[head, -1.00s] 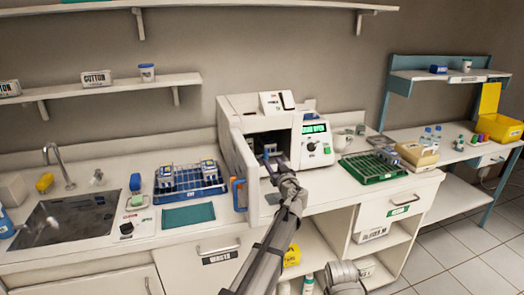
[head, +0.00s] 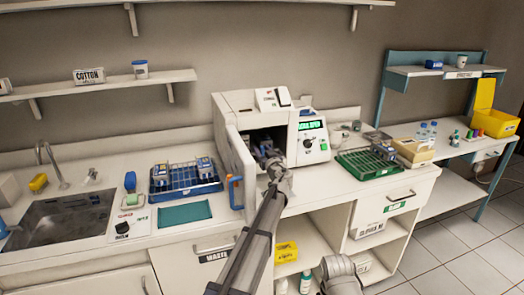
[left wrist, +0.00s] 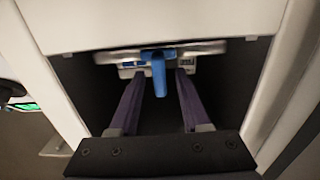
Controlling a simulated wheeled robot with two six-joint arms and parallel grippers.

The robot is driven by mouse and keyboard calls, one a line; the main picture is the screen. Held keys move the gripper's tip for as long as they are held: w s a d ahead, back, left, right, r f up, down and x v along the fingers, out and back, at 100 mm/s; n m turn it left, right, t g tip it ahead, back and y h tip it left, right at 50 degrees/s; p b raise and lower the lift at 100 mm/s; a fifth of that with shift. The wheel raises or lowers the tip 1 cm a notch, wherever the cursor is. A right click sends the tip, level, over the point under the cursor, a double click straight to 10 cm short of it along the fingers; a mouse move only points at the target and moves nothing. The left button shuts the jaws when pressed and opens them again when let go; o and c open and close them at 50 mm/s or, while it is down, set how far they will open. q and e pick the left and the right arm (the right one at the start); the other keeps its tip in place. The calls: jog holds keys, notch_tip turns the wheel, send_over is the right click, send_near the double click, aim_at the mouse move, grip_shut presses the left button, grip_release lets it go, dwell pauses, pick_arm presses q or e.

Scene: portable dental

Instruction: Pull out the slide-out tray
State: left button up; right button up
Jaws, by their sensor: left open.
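The white sterilizer-like machine (head: 240,104) stands on the counter with its door (head: 240,168) swung open to the left. The slide-out tray (left wrist: 108,57) is inside the dark chamber; its pale metal front edge and blue handle (left wrist: 158,75) show in the left wrist view. My left gripper (head: 266,154) reaches into the chamber opening. Its two fingers are open, one on each side of the blue handle, with a gap to it on both sides. In the head view the tray is mostly hidden by my gripper and the chamber.
A blue rack (head: 187,185) with boxes and a teal mat (head: 185,214) lie left of the machine. A green rack (head: 365,164) stands to its right. The counter before the opening is clear.

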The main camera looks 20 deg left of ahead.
pick_arm(q)
jog(key=shift+w+a, duration=0.1)
grip_shut()
dwell(0.3)
dwell(1.1)
